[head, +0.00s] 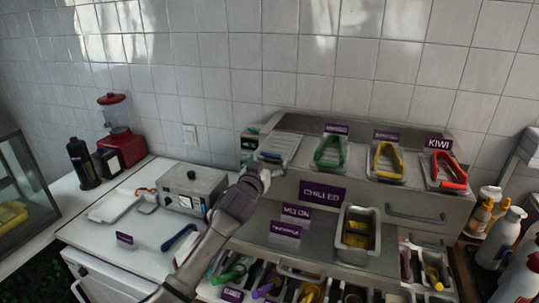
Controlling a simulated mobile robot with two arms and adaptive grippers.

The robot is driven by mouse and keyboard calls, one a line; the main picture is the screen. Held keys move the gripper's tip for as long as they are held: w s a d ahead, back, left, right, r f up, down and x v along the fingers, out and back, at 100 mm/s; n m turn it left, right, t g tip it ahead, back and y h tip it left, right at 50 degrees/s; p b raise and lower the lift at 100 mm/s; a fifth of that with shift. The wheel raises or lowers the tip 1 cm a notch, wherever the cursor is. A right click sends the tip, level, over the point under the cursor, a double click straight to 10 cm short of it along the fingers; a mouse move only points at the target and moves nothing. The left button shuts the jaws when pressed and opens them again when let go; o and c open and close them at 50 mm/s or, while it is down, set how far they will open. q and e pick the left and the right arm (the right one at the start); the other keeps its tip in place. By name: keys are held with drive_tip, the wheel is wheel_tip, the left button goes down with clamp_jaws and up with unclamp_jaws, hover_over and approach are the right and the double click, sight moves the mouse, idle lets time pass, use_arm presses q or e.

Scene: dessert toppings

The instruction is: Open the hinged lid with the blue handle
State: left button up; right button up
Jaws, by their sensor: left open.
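The hinged lid (283,145) at the left end of the chilled unit is a grey metal plate lying shut. Its blue handle (270,156) shows as a small dark blue strip at the lid's front edge, partly hidden by my gripper. My left gripper (262,170) is small in the picture, just in front of and below this handle, with its arm reaching up from the bottom. It is open; whether a finger touches the handle cannot be told. My right gripper is out of view.
A metal pan (358,233) stands in front. A grey box (191,188) and a blue-handled utensil (180,237) sit on the left counter. Bottles (500,238) stand at the right.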

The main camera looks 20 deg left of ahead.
use_arm(q)
drive_tip(key=shift+w+d, duration=0.1)
drive_tip(key=shift+w, duration=0.7)
